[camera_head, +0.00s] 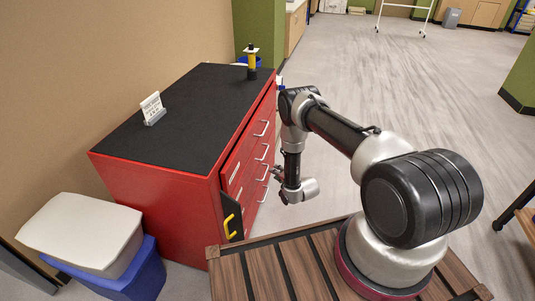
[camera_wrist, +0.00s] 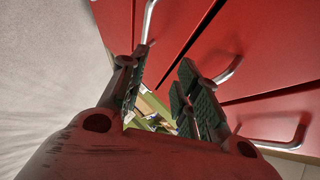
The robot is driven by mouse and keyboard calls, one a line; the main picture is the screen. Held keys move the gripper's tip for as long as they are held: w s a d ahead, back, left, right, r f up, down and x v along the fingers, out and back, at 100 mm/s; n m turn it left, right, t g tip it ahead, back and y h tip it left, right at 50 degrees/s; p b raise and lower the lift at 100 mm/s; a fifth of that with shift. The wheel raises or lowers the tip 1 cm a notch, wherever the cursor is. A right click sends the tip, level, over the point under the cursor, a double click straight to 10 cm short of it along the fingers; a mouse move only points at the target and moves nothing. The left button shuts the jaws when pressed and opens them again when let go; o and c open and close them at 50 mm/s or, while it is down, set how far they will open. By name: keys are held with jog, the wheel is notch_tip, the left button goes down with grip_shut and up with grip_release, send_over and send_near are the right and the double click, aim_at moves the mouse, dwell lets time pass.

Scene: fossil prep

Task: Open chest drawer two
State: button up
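The red chest (camera_head: 150,200) has a black top and a stack of drawers on its right-hand face, with silver bar handles (camera_head: 262,152). No drawer numbers are readable, so I cannot tell which drawer is two. A top front panel seems to stand slightly proud. My gripper (camera_head: 277,172) is low beside the drawer fronts, partly hidden by my own wrist. In the wrist view my gripper (camera_wrist: 158,72) is open, with nothing seen between its fingers. One handle (camera_wrist: 149,22) runs close to the left finger, another handle (camera_wrist: 230,70) is near the right finger. I cannot tell whether they touch.
A blue bin (camera_head: 140,276) with a white lid (camera_head: 82,232) stands left of the chest. A small sign (camera_head: 152,107) and a yellow-and-black item (camera_head: 252,62) stand on the chest top. A yellow handle (camera_head: 229,226) is on the chest's near corner.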

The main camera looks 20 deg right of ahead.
notch_tip(320, 180, up, 6)
jog(key=w+m+t, duration=0.2)
jog(key=m+t, duration=0.1)
jog(key=a+r+x, duration=0.1)
jog(key=x, duration=0.6)
jog(key=shift+w+f+y, duration=0.3)
jog(key=shift+w+y, duration=0.1)
grip_shut()
